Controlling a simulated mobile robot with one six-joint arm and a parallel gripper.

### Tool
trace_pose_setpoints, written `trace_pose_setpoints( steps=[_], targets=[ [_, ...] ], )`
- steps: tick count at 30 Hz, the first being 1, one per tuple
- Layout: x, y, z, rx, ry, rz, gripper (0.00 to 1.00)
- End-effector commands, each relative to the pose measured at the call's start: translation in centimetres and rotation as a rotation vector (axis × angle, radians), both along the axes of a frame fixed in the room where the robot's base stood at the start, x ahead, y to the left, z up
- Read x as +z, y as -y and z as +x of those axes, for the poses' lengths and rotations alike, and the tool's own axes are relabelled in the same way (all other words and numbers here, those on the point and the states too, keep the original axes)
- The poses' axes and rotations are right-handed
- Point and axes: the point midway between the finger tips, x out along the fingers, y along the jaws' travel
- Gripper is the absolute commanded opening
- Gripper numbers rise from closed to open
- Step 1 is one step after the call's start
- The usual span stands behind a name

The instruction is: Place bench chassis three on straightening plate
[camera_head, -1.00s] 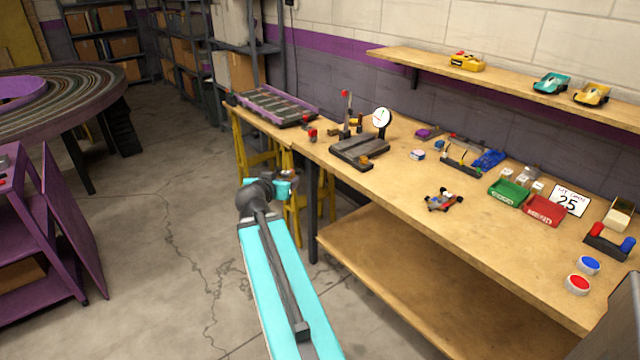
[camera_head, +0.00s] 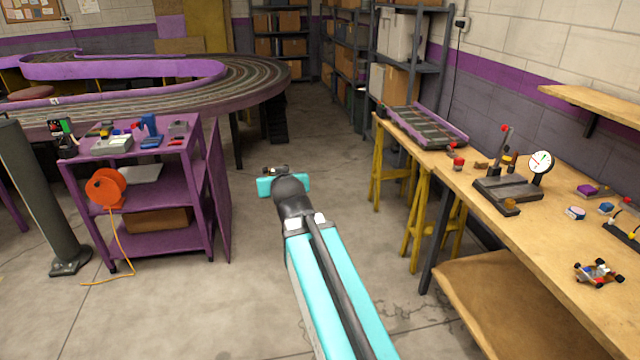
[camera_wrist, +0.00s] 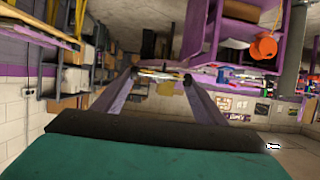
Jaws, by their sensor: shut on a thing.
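My gripper (camera_head: 284,180) is held out over the open floor, left of the workbench. It is shut on a small thin chassis (camera_wrist: 160,74), seen edge-on between the fingertips in the wrist view; its number cannot be read. In the head view only a dark bit of the chassis (camera_head: 274,170) shows beyond the gripper. The likely straightening plate (camera_head: 495,193) is a dark flat block on the workbench, with a red-topped post and a round dial gauge (camera_head: 540,161). It lies well to the right of my gripper.
Another small chassis with red and blue parts (camera_head: 598,273) lies on the workbench (camera_head: 545,235). A sloped track section (camera_head: 425,127) rests at its far end above yellow trestles. A purple cart (camera_head: 150,195) stands left, an orange cable reel on it. The floor between is clear.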

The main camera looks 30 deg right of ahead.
Motion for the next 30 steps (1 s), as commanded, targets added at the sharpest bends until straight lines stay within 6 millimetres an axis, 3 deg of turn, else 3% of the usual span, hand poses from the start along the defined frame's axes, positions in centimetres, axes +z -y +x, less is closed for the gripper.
trace_pose_setpoints(
  steps=[1,3,6,10,15,30],
  targets=[
    [0.8,-2.3,0.6,0.044,0.003,0.000,0.42],
    [1.4,-4.9,1.0,0.096,0.002,0.000,0.42],
    [2.3,-8.0,1.4,0.158,0.002,0.000,0.42],
    [3.0,-10.6,1.6,0.210,0.001,-0.001,0.42],
    [3.2,-11.8,1.6,0.233,0.000,-0.001,0.42],
    [3.2,-11.7,1.6,0.232,0.000,0.000,0.42]
  ],
)
